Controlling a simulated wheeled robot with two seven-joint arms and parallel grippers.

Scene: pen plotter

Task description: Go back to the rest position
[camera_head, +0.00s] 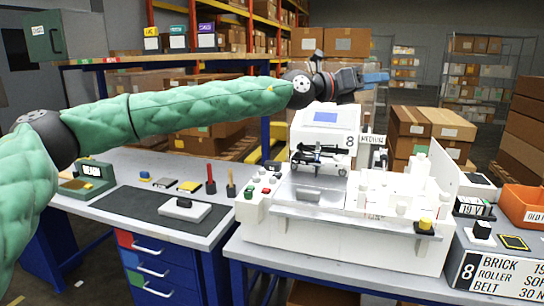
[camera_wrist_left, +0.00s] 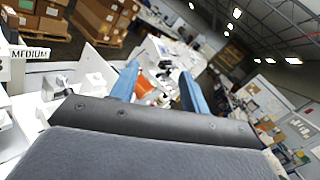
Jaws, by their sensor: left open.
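My left arm, in a green padded sleeve, reaches across the head view from the left, raised above the workbench. My left gripper (camera_head: 376,78) is at its end, in the air above and behind the white machine (camera_head: 340,235). In the left wrist view its two blue fingers (camera_wrist_left: 158,92) stand apart with nothing between them, so it is open and empty. The pen plotter cannot be told apart for sure from the white machine marked 8. My right gripper is in neither view.
A grey workbench (camera_head: 140,163) with a dark mat and small tools stands at the left. An orange bin (camera_head: 522,206) and a box marked "BRICK ROLLER BELT" (camera_head: 500,275) are at the right. Brown cartons (camera_head: 432,125) are stacked behind the machine. Shelves stand further back.

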